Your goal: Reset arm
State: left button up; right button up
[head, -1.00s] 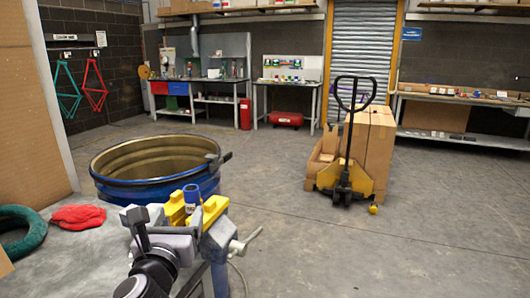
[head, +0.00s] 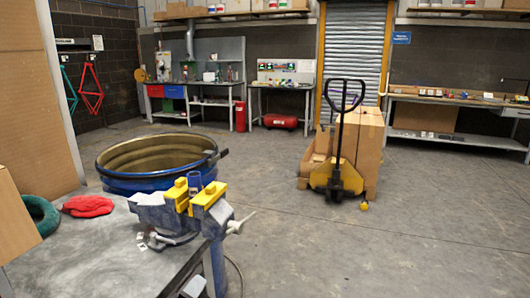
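Neither of my grippers shows in the head view. A bench vise (head: 150,212) with yellow jaw pads stands at the corner of a grey workbench (head: 85,255). A small dark metal piece (head: 160,240) lies on the bench below the vise. A red cloth (head: 88,206) and part of a green ring (head: 40,213) lie at the bench's left end.
A large blue drum (head: 150,185) with an open top stands behind the bench. A yellow pallet jack (head: 335,178) stands at cardboard boxes (head: 368,150) to the right. Worktables line the back wall. The concrete floor (head: 400,240) at front right is clear.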

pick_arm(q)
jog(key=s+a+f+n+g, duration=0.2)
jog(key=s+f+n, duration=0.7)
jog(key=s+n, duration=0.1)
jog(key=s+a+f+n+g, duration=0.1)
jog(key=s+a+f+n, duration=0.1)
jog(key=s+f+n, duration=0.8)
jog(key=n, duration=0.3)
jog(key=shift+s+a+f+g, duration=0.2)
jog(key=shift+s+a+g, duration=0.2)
